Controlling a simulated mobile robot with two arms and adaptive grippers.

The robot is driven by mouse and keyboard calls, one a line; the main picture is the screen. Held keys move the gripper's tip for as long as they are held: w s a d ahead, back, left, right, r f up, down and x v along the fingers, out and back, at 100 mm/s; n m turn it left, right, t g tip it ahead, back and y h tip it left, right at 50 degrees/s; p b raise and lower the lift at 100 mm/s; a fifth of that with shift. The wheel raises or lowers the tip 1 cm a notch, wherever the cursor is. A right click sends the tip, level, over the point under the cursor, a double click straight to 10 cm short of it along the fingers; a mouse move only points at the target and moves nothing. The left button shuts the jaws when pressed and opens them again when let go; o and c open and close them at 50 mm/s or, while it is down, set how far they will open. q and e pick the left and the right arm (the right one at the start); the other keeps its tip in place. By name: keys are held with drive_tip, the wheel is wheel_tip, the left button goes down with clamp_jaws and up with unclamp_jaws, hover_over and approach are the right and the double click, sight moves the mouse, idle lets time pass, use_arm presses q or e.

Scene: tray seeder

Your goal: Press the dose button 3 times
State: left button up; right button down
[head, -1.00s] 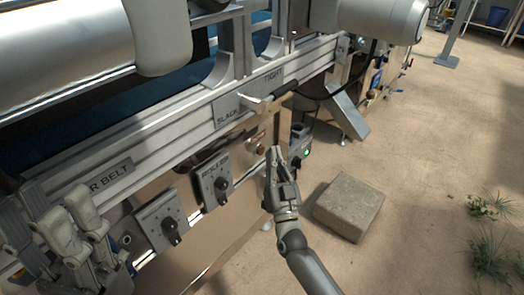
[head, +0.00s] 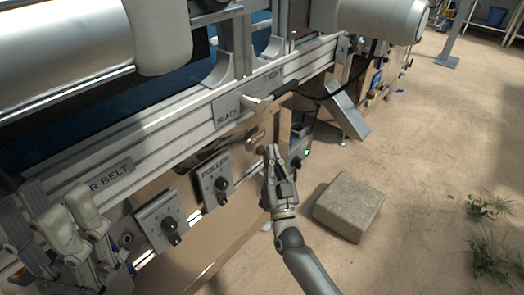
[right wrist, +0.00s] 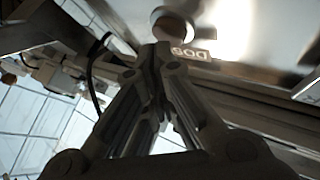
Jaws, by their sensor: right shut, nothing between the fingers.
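The dose button (right wrist: 172,24) is a round part on the shiny metal panel, just beyond my fingertips in the right wrist view, next to a partly covered plate (right wrist: 190,53) reading "DOS". In the head view it shows as a small brownish spot (head: 262,150) just left of the fingertips, under a small label (head: 255,135). My right gripper (head: 271,151) is shut and empty, its tips close to the button. It also fills the middle of the right wrist view (right wrist: 158,50). I cannot tell whether the tips touch the button.
Two dial boxes (head: 151,211) sit on the machine front, left of my gripper. A box with a green light (head: 306,153) is close on the right. A slack/tight lever (head: 268,97) sticks out above. A stone block (head: 349,205) lies on the floor.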

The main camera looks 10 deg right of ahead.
drive_tip(key=shift+w+a, duration=0.2)
drive_tip(key=shift+w, duration=0.1)
idle(0.6)
drive_tip(key=s+d+p, duration=0.3)
drive_tip(key=s+d, duration=0.1)
drive_tip(key=s, duration=0.1)
idle(1.0)
drive_tip(key=shift+s, duration=0.1)
idle(1.0)
idle(0.7)
